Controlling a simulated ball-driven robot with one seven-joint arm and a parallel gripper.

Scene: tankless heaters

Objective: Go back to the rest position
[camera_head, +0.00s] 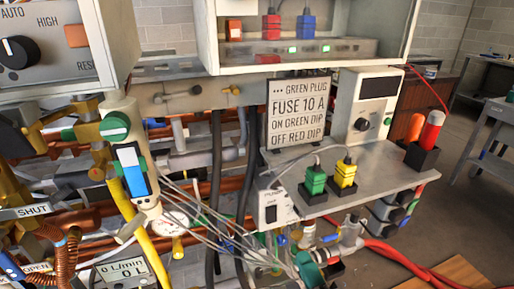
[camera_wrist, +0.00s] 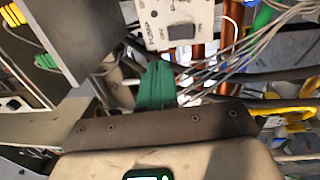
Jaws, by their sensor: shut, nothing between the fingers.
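My gripper (camera_wrist: 156,82) shows in the wrist view as green fingers in front of a dark bolted plate. The fingers are together and hold nothing. They point toward a white pump switch box (camera_wrist: 175,22) with a dark rocker switch, which lies beyond the fingertips. Whether they touch anything there I cannot tell. The same switch box shows in the head view (camera_head: 276,205), at the front left of a grey shelf (camera_head: 375,168). I cannot pick out the gripper's fingers for sure in the head view.
A green plug (camera_head: 315,182) and a yellow plug (camera_head: 345,175) stand on the shelf. Copper pipes (camera_head: 60,235) and a yellow hose (camera_head: 150,250) crowd the left. Open floor (camera_head: 450,215) lies at the right.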

